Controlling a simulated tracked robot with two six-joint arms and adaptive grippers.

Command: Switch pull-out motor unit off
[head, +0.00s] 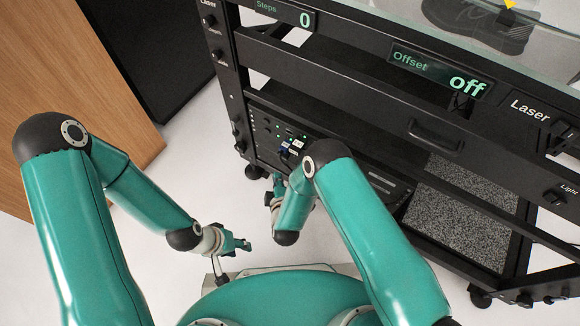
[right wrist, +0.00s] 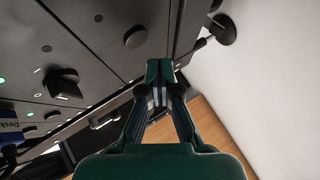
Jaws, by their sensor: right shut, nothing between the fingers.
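A black rack unit (head: 267,128) with small green lights is in the lower left of the equipment frame in the head view. I cannot tell whether it is the pull-out motor unit or whether it is pulled out. In the right wrist view a black panel (right wrist: 100,60) carries an angular knob (right wrist: 62,82), a round knob (right wrist: 135,37) and green lights. My right gripper (right wrist: 160,72) is shut and empty, with its fingertips close to this panel; contact is unclear. My left gripper (head: 243,245) hangs low over the floor, away from the frame; its jaw state is too small to read.
The equipment frame (head: 240,90) stands on black feet. Its offset display (head: 440,72) reads "off" and its steps display (head: 290,14) reads 0. A drawer handle (head: 434,135) is to the right. A wooden panel (head: 90,75) is at left. White floor (head: 190,170) lies clear between.

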